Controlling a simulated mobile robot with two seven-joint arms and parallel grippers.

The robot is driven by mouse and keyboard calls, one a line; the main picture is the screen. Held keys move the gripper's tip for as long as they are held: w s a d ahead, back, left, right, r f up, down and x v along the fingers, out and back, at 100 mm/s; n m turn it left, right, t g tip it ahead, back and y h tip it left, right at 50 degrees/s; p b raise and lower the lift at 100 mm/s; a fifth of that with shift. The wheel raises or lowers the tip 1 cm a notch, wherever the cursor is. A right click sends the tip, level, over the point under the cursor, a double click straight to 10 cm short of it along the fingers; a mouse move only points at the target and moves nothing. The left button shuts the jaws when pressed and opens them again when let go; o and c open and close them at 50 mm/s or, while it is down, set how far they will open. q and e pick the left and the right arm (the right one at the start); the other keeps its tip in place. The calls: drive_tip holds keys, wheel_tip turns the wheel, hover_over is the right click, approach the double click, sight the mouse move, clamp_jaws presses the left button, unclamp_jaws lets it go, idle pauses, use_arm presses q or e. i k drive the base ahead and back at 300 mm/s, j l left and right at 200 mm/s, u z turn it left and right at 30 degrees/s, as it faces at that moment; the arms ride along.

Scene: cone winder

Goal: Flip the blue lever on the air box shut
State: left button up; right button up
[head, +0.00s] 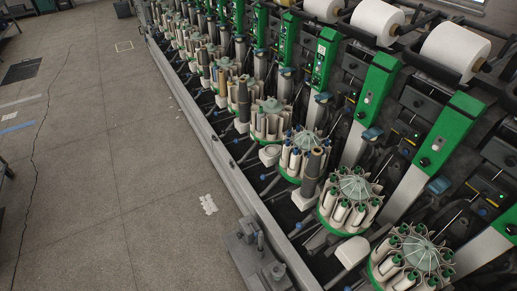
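Neither of my grippers is in the head view. I cannot pick out an air box with a blue lever for certain. A grey block with short upright posts (246,252) stands at the machine's foot, at the bottom middle.
The winder runs from lower right to upper left, with round bobbin magazines (354,190) along its front and white cones (455,49) at upper right. A grey rail (222,165) edges it. The floor (100,150) at left is mostly clear, with a small white item (208,204) on it.

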sight(249, 222)
drive_tip(key=j+z, duration=0.35)
drive_tip(key=j, duration=0.35)
drive_tip(key=j+z, duration=0.35)
drive_tip(key=j, duration=0.4)
drive_tip(key=k+j+z, duration=0.1)
drive_tip(key=j+z, duration=0.2)
drive_tip(key=j, duration=0.4)
